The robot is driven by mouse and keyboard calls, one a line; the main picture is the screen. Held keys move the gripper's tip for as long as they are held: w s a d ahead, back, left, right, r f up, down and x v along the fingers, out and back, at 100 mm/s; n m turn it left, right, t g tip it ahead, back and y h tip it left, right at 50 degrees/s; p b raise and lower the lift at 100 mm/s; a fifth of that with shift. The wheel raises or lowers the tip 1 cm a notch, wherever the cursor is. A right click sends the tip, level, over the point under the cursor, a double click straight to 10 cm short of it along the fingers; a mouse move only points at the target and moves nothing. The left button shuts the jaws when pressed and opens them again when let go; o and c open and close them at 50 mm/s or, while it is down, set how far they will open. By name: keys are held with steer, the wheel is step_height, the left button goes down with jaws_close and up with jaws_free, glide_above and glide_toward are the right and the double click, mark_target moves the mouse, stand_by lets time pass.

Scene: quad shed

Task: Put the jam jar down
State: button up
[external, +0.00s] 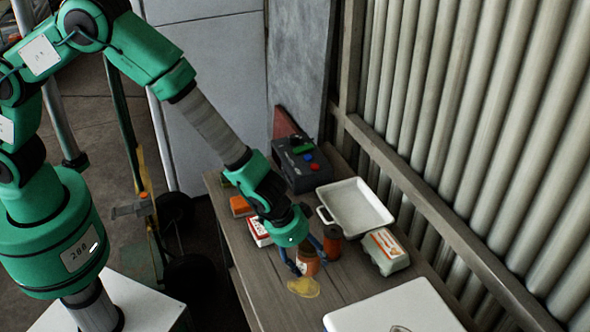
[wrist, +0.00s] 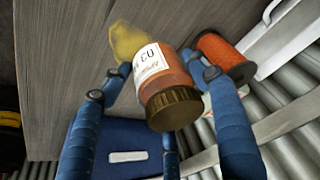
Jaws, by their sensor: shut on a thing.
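The jam jar (external: 307,262) is orange-brown, with a white label and a brown lid. In the wrist view the jar (wrist: 168,85) sits between the blue fingers, its lid toward the camera and its base toward the wooden table. My gripper (external: 303,256) is shut on the jar, over the table (external: 345,284); in the wrist view my gripper (wrist: 157,66) has a finger on each side of it. I cannot tell whether the jar's base touches the table. A flat yellow patch (external: 303,287) lies on the table beside the jar.
An orange spool (external: 332,243) stands close to the right of the jar. A white tray (external: 355,205), an egg carton (external: 385,250) and a dark box with buttons (external: 300,165) are behind. A white lidded box (external: 395,310) is at front right. Bare wood shows at front left.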

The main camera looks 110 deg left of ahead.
steer(key=w+a, duration=0.1)
steer(key=w, duration=0.2)
steer(key=w+a, duration=0.1)
steer(key=w, duration=0.3)
steer(key=w+a+f, duration=0.1)
steer(key=w, duration=0.3)
steer(key=shift+w+a, duration=0.15)
steer(key=shift+f, duration=1.75)
steer(key=shift+f+b, duration=0.1)
steer(key=shift+b, duration=0.2)
steer(key=o, duration=1.7)
steer(key=shift+f, duration=0.1)
steer(key=shift+c, duration=0.2)
steer(key=shift+r, duration=0.2)
steer(key=p+v, duration=0.1)
steer(key=v, duration=1.1)
